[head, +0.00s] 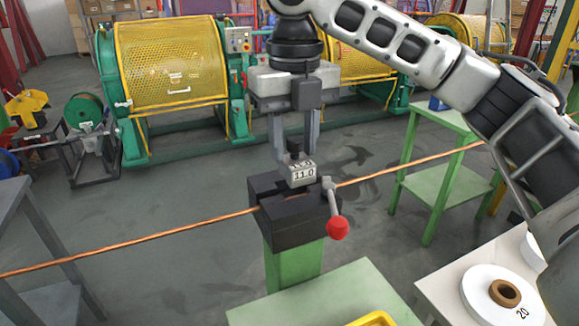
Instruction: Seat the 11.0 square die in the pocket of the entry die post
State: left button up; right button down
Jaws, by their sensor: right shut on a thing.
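I cannot tell whether the die touches the pocket floor. The post has a lever with a red ball (338,229) on its right side and stands on a green column (293,264). My left gripper is not in view.
A copper rod (150,237) runs across the view, meeting the post from both sides. Green tables (325,297) stand in front and at right (440,128). A white table at lower right bears a white reel (478,302). Green strander with yellow mesh guards (170,65) stands behind.

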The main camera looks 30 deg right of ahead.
jog(key=shift+w+d+f, duration=0.2)
jog(key=shift+w+f, duration=0.65)
jog(key=shift+w+f+p, duration=0.15)
jog(key=shift+f+p, duration=0.05)
jog(key=shift+f, duration=0.75)
jog(key=shift+w+f+p, duration=0.15)
jog(key=shift+f+p, duration=0.05)
jog(key=shift+f, duration=0.75)
jog(key=shift+f, duration=0.1)
jog(key=c, duration=0.9)
grip_release()
jog(key=shift+f, duration=0.1)
notch_tip(320, 180, up, 12)
jog(key=shift+r, duration=0.2)
